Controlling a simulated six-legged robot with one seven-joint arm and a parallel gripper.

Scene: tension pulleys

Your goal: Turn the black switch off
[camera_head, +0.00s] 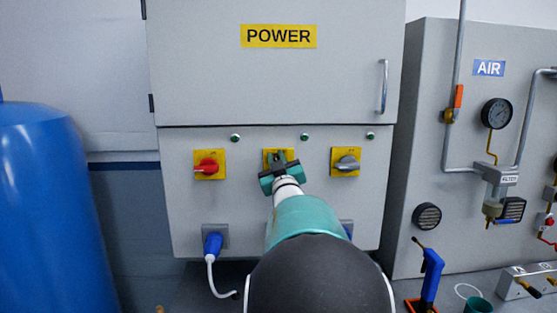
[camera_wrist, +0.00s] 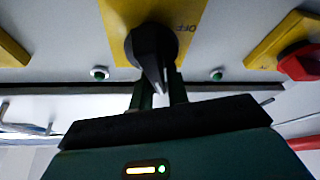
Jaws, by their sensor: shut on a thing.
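The black switch is a black rotary knob (camera_wrist: 150,48) on a yellow plate (camera_wrist: 115,20) in the wrist view, where part of the word "OFF" shows. Its pointed end reaches down between the fingers of my gripper (camera_wrist: 159,92). My gripper is shut on that pointed end. In the head view my gripper (camera_head: 280,166) is at the middle yellow plate (camera_head: 271,153) of the power cabinet and hides most of the knob.
A red switch (camera_head: 208,166) is on the left and a grey switch (camera_head: 347,161) on the right of the grey power cabinet (camera_head: 180,210). Small green lamps sit above them. A blue plug (camera_head: 213,245) is below. A blue tank (camera_head: 40,210) stands left, an air panel (camera_head: 425,110) right.

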